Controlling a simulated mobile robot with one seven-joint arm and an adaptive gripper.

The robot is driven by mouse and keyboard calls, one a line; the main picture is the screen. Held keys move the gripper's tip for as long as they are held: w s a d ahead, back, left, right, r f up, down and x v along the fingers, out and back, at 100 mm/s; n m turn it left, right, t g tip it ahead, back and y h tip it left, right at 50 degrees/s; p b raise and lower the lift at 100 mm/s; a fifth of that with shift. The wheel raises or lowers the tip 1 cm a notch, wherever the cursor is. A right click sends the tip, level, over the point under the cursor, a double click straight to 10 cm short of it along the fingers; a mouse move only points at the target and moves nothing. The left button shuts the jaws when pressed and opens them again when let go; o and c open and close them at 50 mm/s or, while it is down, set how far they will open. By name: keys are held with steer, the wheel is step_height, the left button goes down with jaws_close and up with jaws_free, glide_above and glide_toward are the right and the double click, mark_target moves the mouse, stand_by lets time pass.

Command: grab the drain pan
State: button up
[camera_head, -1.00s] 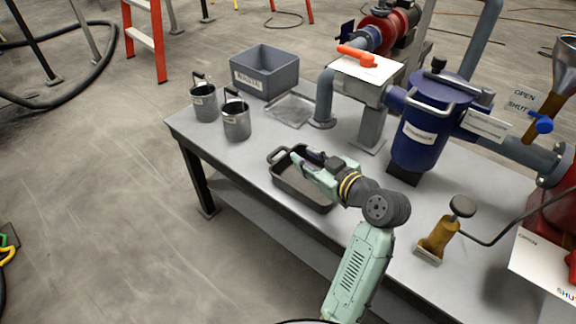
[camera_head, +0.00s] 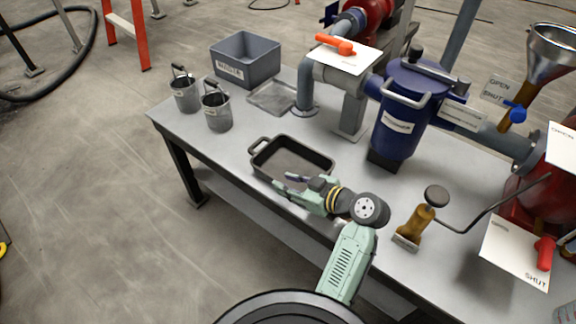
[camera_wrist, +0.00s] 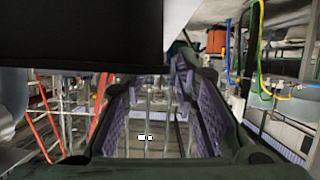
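The drain pan (camera_head: 285,156) is a dark, shallow rectangular tray with a loop handle at its left end. It lies flat on the grey workbench. My gripper (camera_head: 281,184) overlaps the pan's near long side in the head view, pointing left, and hides part of that edge. Its fingers are apart with nothing between them. In the wrist view my gripper (camera_wrist: 160,105) shows two spread fingers with purplish pads. A dark slab covers the upper left there; I cannot tell what it is. Whether my gripper touches the pan is unclear.
On the workbench (camera_head: 232,150) stand two metal buckets (camera_head: 217,112), a labelled grey bin (camera_head: 245,60) and a clear flat tray (camera_head: 272,96). A blue strainer housing (camera_head: 398,125) and a brown-handled tool (camera_head: 415,225) are to the right. Bare tabletop lies left of the pan.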

mark_target(277, 179)
steer(key=p+x, duration=0.1)
steer(key=x, duration=0.3)
steer(key=shift+w+a, duration=0.1)
steer(key=shift+a, duration=0.1)
steer(key=shift+c, duration=0.2)
steer(key=shift+r, duration=0.1)
jaws_close()
